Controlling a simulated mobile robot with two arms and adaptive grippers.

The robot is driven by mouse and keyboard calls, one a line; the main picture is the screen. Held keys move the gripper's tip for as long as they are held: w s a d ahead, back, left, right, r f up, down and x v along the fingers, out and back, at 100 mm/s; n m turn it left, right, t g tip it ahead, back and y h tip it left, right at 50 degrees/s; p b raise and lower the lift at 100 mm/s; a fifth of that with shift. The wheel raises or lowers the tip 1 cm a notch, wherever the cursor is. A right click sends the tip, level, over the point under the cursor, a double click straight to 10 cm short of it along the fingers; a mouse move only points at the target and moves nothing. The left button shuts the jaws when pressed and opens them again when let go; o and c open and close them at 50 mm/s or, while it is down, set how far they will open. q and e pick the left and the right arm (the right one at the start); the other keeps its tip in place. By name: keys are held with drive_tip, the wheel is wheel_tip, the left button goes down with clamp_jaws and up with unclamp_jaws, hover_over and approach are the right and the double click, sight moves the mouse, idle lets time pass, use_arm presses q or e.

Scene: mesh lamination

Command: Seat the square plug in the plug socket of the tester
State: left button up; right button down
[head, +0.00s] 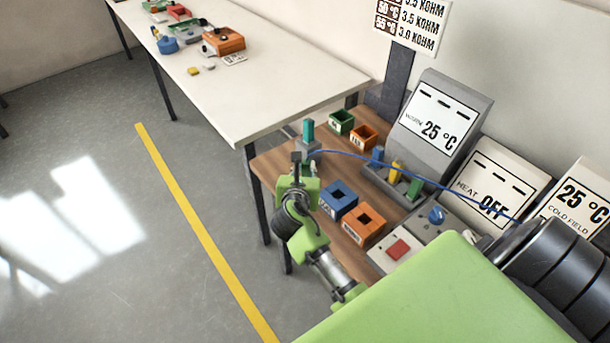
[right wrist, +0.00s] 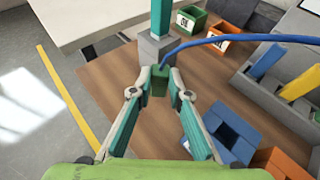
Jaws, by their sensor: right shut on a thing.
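My right gripper (head: 297,160) is over the left end of the wooden board. In the right wrist view its fingers (right wrist: 158,88) are shut on a small dark green block (right wrist: 157,80), seemingly the square plug. A blue cable (right wrist: 220,38) starts at its top and shows in the head view (head: 420,177) too, running right. Just beyond the fingertips stands a grey block (right wrist: 156,48) with a teal post (head: 308,130); I cannot tell whether the plug touches it. A grey unit reading 25 °C (head: 437,125) has coloured blocks before it. Which part is the plug socket is unclear. My left gripper is not seen.
Blue (head: 338,197) and orange (head: 363,226) open boxes stand right of the gripper. Green (head: 341,121) and orange (head: 364,136) boxes are at the back. A HEAT OFF unit (head: 495,187) and a control box with a red button (head: 398,249) stand at right.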

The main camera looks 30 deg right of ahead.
sight(305, 174)
drive_tip(key=shift+f, duration=1.55)
drive_tip(key=shift+f, duration=0.15)
drive_tip(key=c, duration=1.9)
unclamp_jaws()
drive_tip(key=shift+r, duration=0.2)
drive_tip(key=shift+s+a, duration=0.25)
drive_tip(key=v, duration=1.1)
drive_tip(key=shift+b, duration=0.35)
drive_tip(key=shift+s+a, duration=0.1)
